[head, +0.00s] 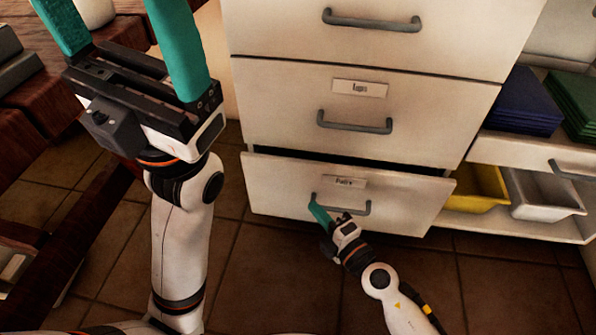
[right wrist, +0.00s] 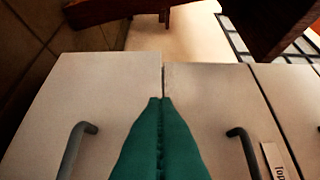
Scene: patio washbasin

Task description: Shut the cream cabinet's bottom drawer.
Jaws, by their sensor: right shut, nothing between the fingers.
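The cream cabinet (head: 290,95) stands in the middle of the head view. Its bottom drawer (head: 275,190) is out a little, with a dark gap along its top edge. The drawer's grey bar handle (head: 345,210) shows below a small label. My right gripper (head: 316,209) is shut and empty, its teal fingers by the handle's left end. In the right wrist view the closed fingers (right wrist: 160,110) cover part of the drawer front (right wrist: 90,90); whether they touch it I cannot tell. My left gripper (head: 118,20) is open and empty at upper left, its fingertips cut off by the frame.
The drawers above (head: 270,90) look shut. At right, a shelf holds blue (head: 520,100) and green stacks above a yellow bin (head: 478,188) and a white bin (head: 540,195). A dark wooden bench (head: 20,120) stands at left. The tiled floor before the drawer is clear except for my arm.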

